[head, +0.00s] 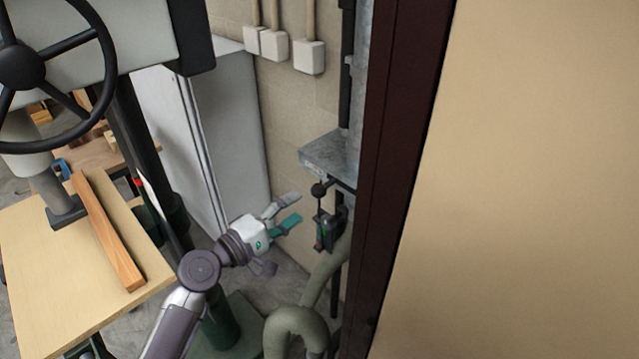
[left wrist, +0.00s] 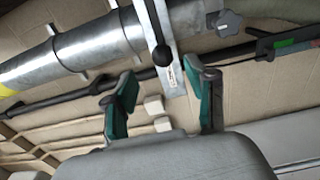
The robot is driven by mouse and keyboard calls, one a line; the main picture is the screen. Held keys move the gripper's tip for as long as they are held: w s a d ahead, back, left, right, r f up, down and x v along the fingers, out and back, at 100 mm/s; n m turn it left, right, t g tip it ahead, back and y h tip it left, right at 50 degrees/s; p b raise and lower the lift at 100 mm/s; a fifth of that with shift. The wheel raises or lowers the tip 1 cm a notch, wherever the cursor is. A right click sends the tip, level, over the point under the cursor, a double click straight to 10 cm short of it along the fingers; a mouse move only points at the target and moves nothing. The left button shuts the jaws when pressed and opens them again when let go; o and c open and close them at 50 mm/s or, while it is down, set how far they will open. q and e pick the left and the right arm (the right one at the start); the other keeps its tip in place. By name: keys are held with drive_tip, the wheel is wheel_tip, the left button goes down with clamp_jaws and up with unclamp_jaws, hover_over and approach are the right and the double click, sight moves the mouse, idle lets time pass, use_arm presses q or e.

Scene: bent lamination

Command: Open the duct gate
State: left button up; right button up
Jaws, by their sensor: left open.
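The duct gate (head: 328,153) is a grey metal plate on the galvanised duct, right of centre in the head view. Its black ball knob (head: 318,189) hangs just below the plate. In the left wrist view, the gate (left wrist: 160,35) is a pale strip across the round duct, with the knob (left wrist: 162,56) near its lower end. My left gripper (head: 297,211) is open and empty, a little left of and below the knob in the head view. In the left wrist view, the knob lies ahead between the open fingers (left wrist: 160,82), apart from them. My right gripper is not in view.
A dark post (head: 405,150) and tan panel (head: 545,180) fill the right side. A small black box (head: 325,230) and a flexible hose (head: 318,280) are below the gate. A machine with a handwheel (head: 22,63) and a wooden table (head: 50,270) stand left.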

sight(313, 194)
use_arm(q)
drive_tip(key=p+x, duration=0.1)
drive_tip(key=x, duration=0.6)
drive_tip(key=shift+w+a+f, duration=0.15)
drive_tip(key=shift+w, duration=0.1)
drive_tip(key=shift+w+d, duration=0.4)
drive_tip(key=shift+d, duration=0.1)
drive_tip(key=shift+w, duration=0.15)
clamp_jaws()
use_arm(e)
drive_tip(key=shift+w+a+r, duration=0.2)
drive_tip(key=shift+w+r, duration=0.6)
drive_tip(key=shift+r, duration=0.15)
